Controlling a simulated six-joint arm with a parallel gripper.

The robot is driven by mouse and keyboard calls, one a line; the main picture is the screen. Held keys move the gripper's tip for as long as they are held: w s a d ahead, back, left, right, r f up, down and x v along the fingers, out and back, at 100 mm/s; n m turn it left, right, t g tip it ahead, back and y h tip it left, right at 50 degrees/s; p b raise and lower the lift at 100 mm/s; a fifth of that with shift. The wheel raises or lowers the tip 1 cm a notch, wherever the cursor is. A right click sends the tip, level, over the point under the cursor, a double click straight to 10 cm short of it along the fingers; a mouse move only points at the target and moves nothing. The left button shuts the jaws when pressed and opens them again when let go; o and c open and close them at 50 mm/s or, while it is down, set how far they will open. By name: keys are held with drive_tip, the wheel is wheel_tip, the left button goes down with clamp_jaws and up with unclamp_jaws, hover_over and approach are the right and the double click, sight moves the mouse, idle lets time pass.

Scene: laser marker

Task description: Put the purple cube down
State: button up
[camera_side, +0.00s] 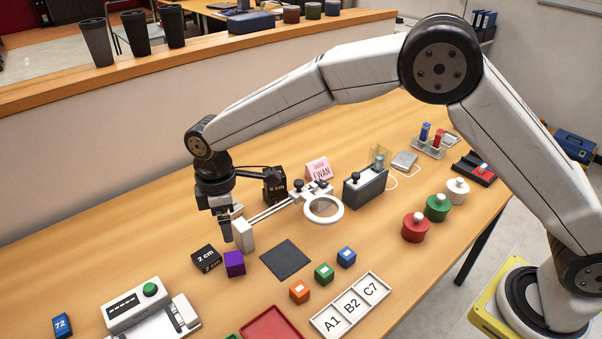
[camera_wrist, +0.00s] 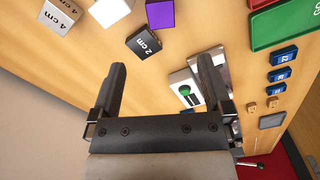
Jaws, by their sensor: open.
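The purple cube (camera_side: 234,263) rests on the wooden table, just right of the black 2 cm block (camera_side: 206,258). In the wrist view the purple cube (camera_wrist: 160,13) is at the top edge, partly cut off, beyond the fingertips. My gripper (camera_side: 227,238) points down above and behind the cube in the side view. In the wrist view my gripper (camera_wrist: 161,68) has its two fingers wide apart, with nothing between them. The cube is clear of both fingers.
A dark square mat (camera_side: 285,260) lies right of the cube. A white upright block and ring stand (camera_side: 323,209) are close to my gripper. Orange (camera_side: 299,292), green (camera_side: 324,273) and blue (camera_side: 346,257) cubes stand further right. A device with a green button (camera_side: 150,289) is front left.

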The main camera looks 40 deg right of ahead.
sight(234, 257)
drive_tip(key=shift+f, duration=6.8)
clamp_jaws()
drive_tip(key=shift+r, duration=0.15)
drive_tip(key=shift+r, duration=0.8)
drive_tip(key=s+d+r, duration=0.2)
drive_tip(key=s+r, duration=0.3)
drive_tip(key=s, duration=0.1)
drive_tip(key=s+d+r, duration=0.3)
drive_tip(key=s+r, duration=0.3)
drive_tip(key=s, duration=0.1)
drive_tip(key=shift+d, duration=0.35)
